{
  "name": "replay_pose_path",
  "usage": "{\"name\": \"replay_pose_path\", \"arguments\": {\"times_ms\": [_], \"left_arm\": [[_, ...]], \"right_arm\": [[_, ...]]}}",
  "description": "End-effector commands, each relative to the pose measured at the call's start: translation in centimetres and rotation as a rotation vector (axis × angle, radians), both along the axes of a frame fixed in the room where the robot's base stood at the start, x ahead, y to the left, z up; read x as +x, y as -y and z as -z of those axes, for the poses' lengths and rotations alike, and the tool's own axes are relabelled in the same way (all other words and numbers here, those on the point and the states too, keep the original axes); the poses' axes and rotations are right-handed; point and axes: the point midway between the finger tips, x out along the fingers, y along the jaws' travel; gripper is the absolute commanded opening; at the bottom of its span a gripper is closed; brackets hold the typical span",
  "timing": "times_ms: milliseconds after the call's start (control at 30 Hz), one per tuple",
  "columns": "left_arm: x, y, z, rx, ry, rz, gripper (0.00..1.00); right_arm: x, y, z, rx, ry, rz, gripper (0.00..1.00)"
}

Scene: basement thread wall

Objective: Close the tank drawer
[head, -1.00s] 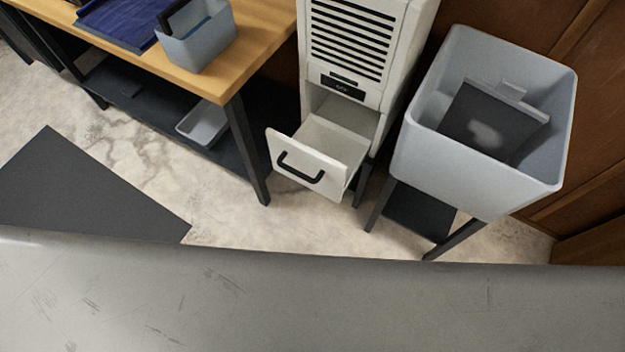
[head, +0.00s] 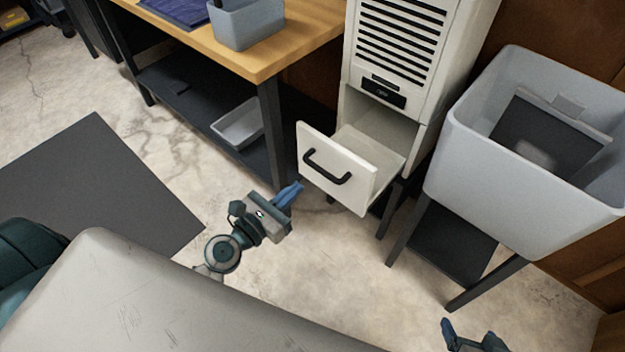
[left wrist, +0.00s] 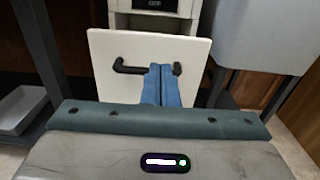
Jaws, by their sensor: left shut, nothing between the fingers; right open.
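The tank drawer (head: 337,170) is pulled out of the tall white appliance (head: 402,50) and stands open. Its white front carries a black handle (head: 327,168). My left gripper (head: 295,188) is shut and empty, just left of and below the drawer front in the head view. In the left wrist view, its blue fingertips (left wrist: 161,84) are together and overlap the handle (left wrist: 130,67) and drawer front (left wrist: 110,50); I cannot tell whether they touch. My right gripper (head: 462,335) is partly in view at the bottom right, away from the drawer, open.
A wooden-topped bench (head: 270,62) stands left of the appliance, with a grey bin (head: 245,28) on it and a tray (head: 238,122) below. A grey tub (head: 490,160) on dark legs stands close on the right. A dark mat (head: 90,185) lies on the floor at left.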

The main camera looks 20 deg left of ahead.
Motion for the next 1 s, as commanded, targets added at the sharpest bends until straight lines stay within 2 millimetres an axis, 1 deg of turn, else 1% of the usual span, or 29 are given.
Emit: {"name": "replay_pose_path", "arguments": {"times_ms": [100,400,600,700,800,1000], "left_arm": [[1.8,0.7,-0.4,-0.002,0.002,-0.001,0.00],[7.7,2.8,-0.1,0.002,0.002,-0.001,0.00],[10.7,3.9,0.0,0.003,0.000,-0.001,0.00],[11.7,4.2,0.0,0.003,0.000,-0.001,0.00],[12.2,4.4,0.0,0.004,-0.001,-0.001,0.00],[12.4,4.5,0.0,0.005,-0.001,0.000,0.00]], "right_arm": [[-0.1,0.2,-0.5,-0.015,-0.030,-0.005,0.79],[-0.4,0.6,-0.7,-0.045,-0.080,-0.012,0.79],[-0.5,0.6,-0.6,-0.047,-0.085,-0.012,0.79],[-0.4,0.6,-0.6,-0.045,-0.080,-0.012,0.79],[-0.4,0.6,-0.6,-0.043,-0.078,-0.012,0.79],[-0.3,0.6,-0.6,-0.043,-0.076,-0.011,0.79]]}}
